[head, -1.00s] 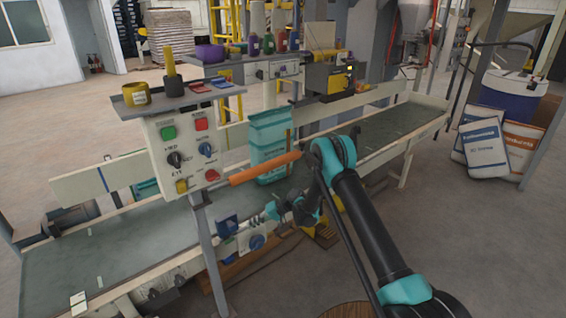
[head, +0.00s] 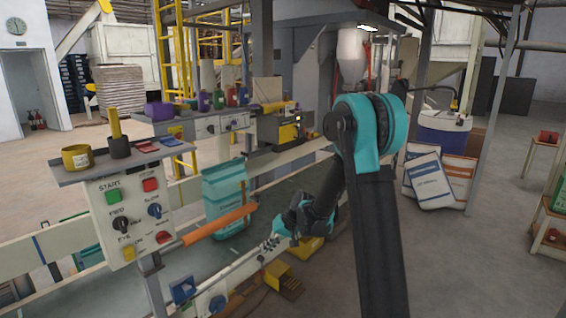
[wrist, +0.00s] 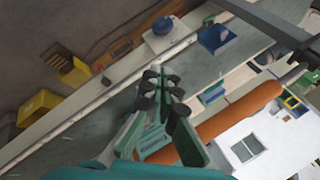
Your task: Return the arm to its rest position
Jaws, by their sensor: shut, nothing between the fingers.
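My arm (head: 375,200) rises from the bottom of the head view to a high teal elbow, then folds down and away. My gripper (head: 268,246) points toward the conveyor's near side rail; in the wrist view its fingertips (wrist: 160,76) are together with nothing between them. An orange bar (head: 220,225) runs beside the gripper, on the control panel's side. It crosses behind the fingers in the wrist view (wrist: 225,115). Whether the gripper touches anything is not clear.
The control panel (head: 132,217) with buttons and knobs stands at left. A teal sack (head: 224,188) stands on the conveyor belt (head: 290,185) behind the orange bar. A yellow box (head: 276,276) sits low on the near side.

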